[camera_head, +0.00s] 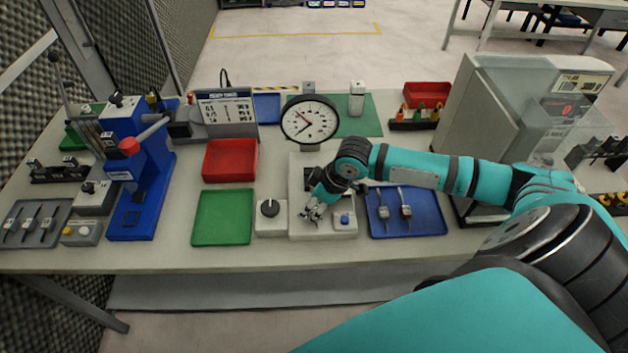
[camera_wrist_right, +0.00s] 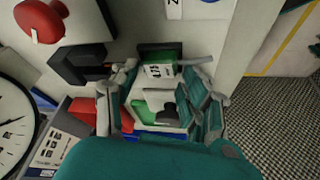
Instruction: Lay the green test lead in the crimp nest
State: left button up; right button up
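My right gripper (camera_head: 313,211) points down over the pale base plate (camera_head: 300,230) at the bench's middle. Its fingers stand apart in the right wrist view (camera_wrist_right: 160,72). Between them shows a small green piece with a white label (camera_wrist_right: 160,71), probably the green test lead. Whether the fingers touch it or it lies beyond them cannot be told. A dark block shows around its upper edge. The crimp nest cannot be made out for sure; the arm and gripper cover part of the plate. My left gripper is not in view.
A dial clock (camera_head: 310,120) stands behind the plate. A knob box (camera_head: 270,217) and blue-button box (camera_head: 344,221) flank the gripper. A blue tray (camera_head: 431,221) with two tagged pieces lies right; an empty green tray (camera_head: 222,217) and red bin (camera_head: 230,160) lie left. A blue press (camera_head: 140,190) stands farther left.

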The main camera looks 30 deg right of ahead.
jog(key=shift+s+f, duration=0.4)
jog(key=shift+f, duration=0.1)
jog(key=shift+c, duration=0.3)
jog(key=shift+r, duration=0.2)
jog(key=shift+w+r, duration=0.2)
jog(key=shift+r, duration=0.05)
jog(key=shift+c, duration=1.4)
jog(key=shift+w+r+b, duration=0.25)
jog(key=shift+r+b, duration=0.4)
jog(key=shift+r, duration=0.4)
grip_shut()
jog(key=shift+s+a+r, duration=0.2)
jog(key=shift+s+a, duration=0.25)
jog(key=shift+a, duration=0.1)
jog(key=s+a+r+b, duration=0.2)
jog(key=s+a, duration=0.5)
jog(key=a, duration=0.5)
jog(key=shift+s+a+b, duration=0.15)
jog(key=shift+a+b, duration=0.2)
jog(key=shift+b, duration=0.25)
